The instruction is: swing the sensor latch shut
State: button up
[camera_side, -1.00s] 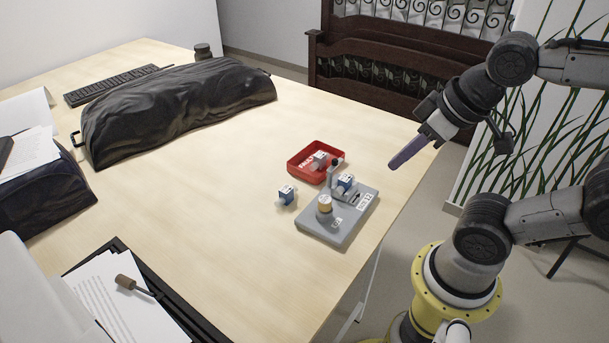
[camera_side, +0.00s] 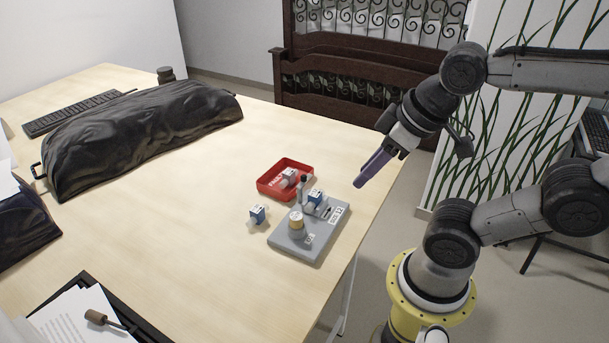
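A grey fixture plate (camera_side: 286,240) lies near the table's right edge. It carries a blue and white sensor (camera_side: 315,197), a brass-coloured round knob (camera_side: 296,220) and small white labels. I see nothing held; the finger gap is unclear.
A red tray (camera_side: 264,190) holding another sensor (camera_side: 289,175) sits just behind the plate. A loose blue and white sensor (camera_side: 257,214) lies left of the plate. A black covered bulk (camera_side: 140,140) fills the back left. The table between is clear.

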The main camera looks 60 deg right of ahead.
jog(key=shift+o, duration=1.2)
jog(key=w+r+n, duration=0.1)
jog(key=w+r, duration=0.1)
jog(key=r, duration=0.1)
jog(key=shift+w+d+r+n, duration=0.1)
jog(key=shift+w+d+n, duration=0.05)
jog(key=shift+n, duration=0.25)
jog(key=g, duration=0.6)
send_over(304, 175)
notch_tip(304, 175, down, 7)
notch_tip(304, 175, down, 14)
jog(key=shift+r, duration=0.1)
grip_shut()
